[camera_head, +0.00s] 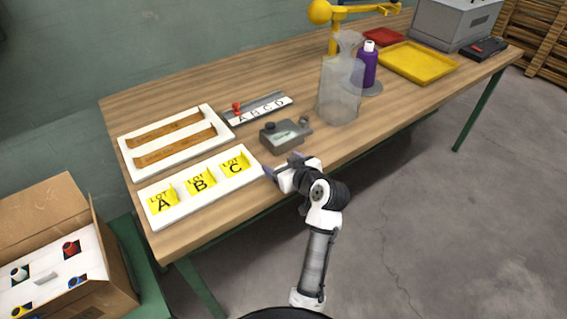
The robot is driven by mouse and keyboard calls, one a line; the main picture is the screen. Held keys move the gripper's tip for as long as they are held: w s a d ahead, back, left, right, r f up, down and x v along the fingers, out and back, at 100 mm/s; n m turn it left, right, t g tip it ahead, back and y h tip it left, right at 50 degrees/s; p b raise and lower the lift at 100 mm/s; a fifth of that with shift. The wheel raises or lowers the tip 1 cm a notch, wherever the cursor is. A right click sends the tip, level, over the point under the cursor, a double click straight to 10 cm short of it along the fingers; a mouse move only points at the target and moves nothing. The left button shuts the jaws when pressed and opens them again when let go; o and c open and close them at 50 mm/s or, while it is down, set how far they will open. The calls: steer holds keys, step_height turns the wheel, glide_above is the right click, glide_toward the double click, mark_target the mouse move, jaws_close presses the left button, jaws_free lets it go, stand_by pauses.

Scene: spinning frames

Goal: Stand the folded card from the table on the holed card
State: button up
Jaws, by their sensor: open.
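Three yellow folded cards sit in a row on a white board (208,206) at the table's near left: LOT A (163,201), LOT B (200,183) and LOT C (235,166). A white holed card (52,268) lies in an open cardboard box at the lower left, with coloured round tops showing in its holes. A small pale grey piece (46,278) lies near its middle. My gripper (283,165) is open and seems empty, just right of the white board's right end, near the LOT C card and apart from it. Its fingertips are partly hidden.
The cardboard box (112,262) has raised flaps. A white frame with brown strips (175,140), a letter rack (258,108) and a grey device (285,134) stand near the cards. The table's front right is clear.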

steer(key=shift+s+a, duration=0.15)
steer(key=shift+a, duration=0.05)
steer(key=b+v, duration=0.3)
steer(key=v, duration=1.1)
